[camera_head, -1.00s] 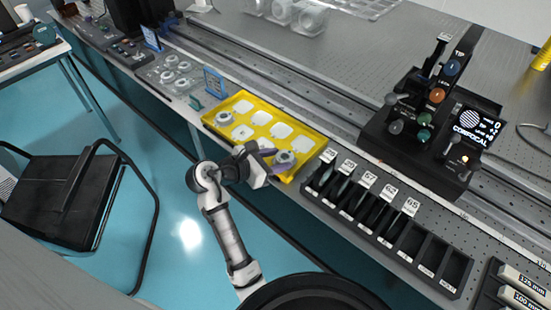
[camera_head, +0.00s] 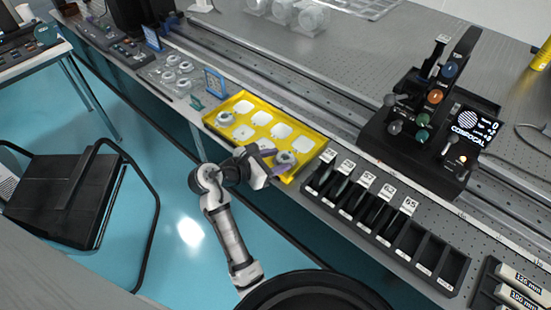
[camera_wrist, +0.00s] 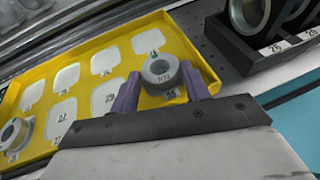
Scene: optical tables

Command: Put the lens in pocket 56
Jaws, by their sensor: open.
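A grey ring-shaped lens (camera_wrist: 160,72) sits in a corner pocket of the yellow tray (camera_wrist: 85,50), with a printed mark on its top. It also shows in the head view (camera_head: 285,158) at the tray's near right corner. My gripper (camera_wrist: 161,80) is open, with one purple finger on each side of this lens; I cannot tell whether they touch it. A second ring-shaped lens (camera_head: 225,118) sits in the pocket at the tray's left end and also shows in the wrist view (camera_wrist: 13,134). Pocket labels are too small to read surely.
A black slotted rack (camera_head: 385,215) with numbered tags stands right of the tray. A black confocal device (camera_head: 430,130) stands behind the rack. Several white pockets (camera_head: 263,118) in the tray are empty. A blue frame (camera_head: 214,83) stands behind the tray's left end.

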